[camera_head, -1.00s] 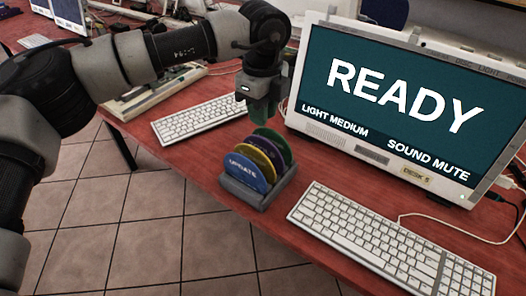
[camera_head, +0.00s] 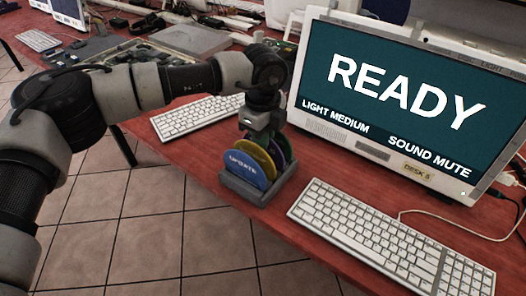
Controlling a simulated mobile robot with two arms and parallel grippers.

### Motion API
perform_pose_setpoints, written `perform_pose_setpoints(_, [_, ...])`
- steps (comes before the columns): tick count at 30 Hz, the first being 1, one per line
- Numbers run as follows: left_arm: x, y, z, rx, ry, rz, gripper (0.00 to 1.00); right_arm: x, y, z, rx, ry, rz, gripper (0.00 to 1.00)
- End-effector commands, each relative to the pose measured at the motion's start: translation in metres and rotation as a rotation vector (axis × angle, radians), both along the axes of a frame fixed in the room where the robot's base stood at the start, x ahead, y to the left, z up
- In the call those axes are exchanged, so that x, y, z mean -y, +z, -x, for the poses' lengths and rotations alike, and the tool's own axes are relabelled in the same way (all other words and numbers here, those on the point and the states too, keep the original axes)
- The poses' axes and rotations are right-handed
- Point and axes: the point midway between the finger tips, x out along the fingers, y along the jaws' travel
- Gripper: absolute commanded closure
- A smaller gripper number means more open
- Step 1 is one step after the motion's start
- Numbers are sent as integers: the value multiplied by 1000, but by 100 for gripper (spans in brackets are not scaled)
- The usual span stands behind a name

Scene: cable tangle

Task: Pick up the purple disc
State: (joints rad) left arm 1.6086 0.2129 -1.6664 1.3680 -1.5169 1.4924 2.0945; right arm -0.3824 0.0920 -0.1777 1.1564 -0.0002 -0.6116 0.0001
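A grey rack (camera_head: 262,194) on the red table holds several upright discs. A blue disc (camera_head: 246,170) marked UPDATE is at the front, with a yellow disc (camera_head: 266,157) behind it. The purple disc (camera_head: 275,156) shows as a narrow strip between the yellow disc and a green disc (camera_head: 288,153) at the back. My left gripper (camera_head: 264,136) points down right at the tops of the discs. Its fingertips are too small and hidden to tell whether they are open or touching a disc. My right gripper is not in view.
A white monitor (camera_head: 397,157) reading READY stands behind and right of the rack. One keyboard (camera_head: 378,240) lies to the right, another (camera_head: 197,118) behind my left arm. The table's front edge is close to the rack.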

Motion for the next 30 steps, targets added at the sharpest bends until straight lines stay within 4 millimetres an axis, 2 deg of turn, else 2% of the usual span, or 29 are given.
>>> perform_pose_setpoints(14, [0, 5, 0, 2, 0, 1, 100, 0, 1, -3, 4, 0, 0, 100])
perform_pose_setpoints(17, [0, 17, -1, 3, 0, 1, 100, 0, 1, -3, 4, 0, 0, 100])
perform_pose_setpoints(21, [1, 45, 0, 4, -1, 1, 100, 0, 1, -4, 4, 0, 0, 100])
perform_pose_setpoints(30, [50, 82, 51, 3, -7, 0, 100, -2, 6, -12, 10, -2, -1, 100])
